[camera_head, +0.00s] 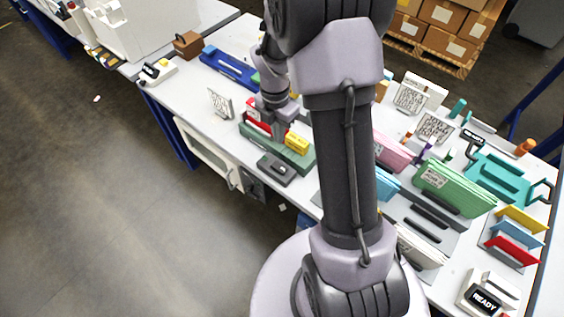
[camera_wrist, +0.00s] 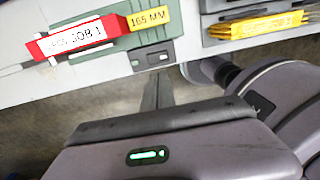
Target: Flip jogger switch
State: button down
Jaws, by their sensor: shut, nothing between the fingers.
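A small dark grey box (camera_head: 277,168) with a raised block on top sits at the table's front edge. It looks like the jogger switch box. My gripper (camera_head: 277,133) points down, shut and empty, above the red and yellow pieces behind the box in the head view. In the wrist view the narrow fingertips (camera_wrist: 158,82) lie just below the box; contact cannot be told.
A red labelled block (camera_wrist: 70,38) and a yellow "165 MM" block (camera_wrist: 148,18) sit beside the box on a green base (camera_head: 298,157). A white label stand (camera_head: 220,103) stands to the left. Coloured folders (camera_head: 455,188) and a READY device (camera_head: 484,301) crowd the right side.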

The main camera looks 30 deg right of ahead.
aim_at(282, 168)
jog(key=f+b, duration=0.1)
jog(key=f, duration=0.3)
jog(key=f+b, duration=0.2)
jog(key=f, duration=0.3)
jog(key=s+f+b, duration=0.1)
jog(key=f+b, duration=0.1)
jog(key=f, duration=0.2)
jog(key=shift+s+f, duration=0.1)
jog(key=shift+f, duration=0.2)
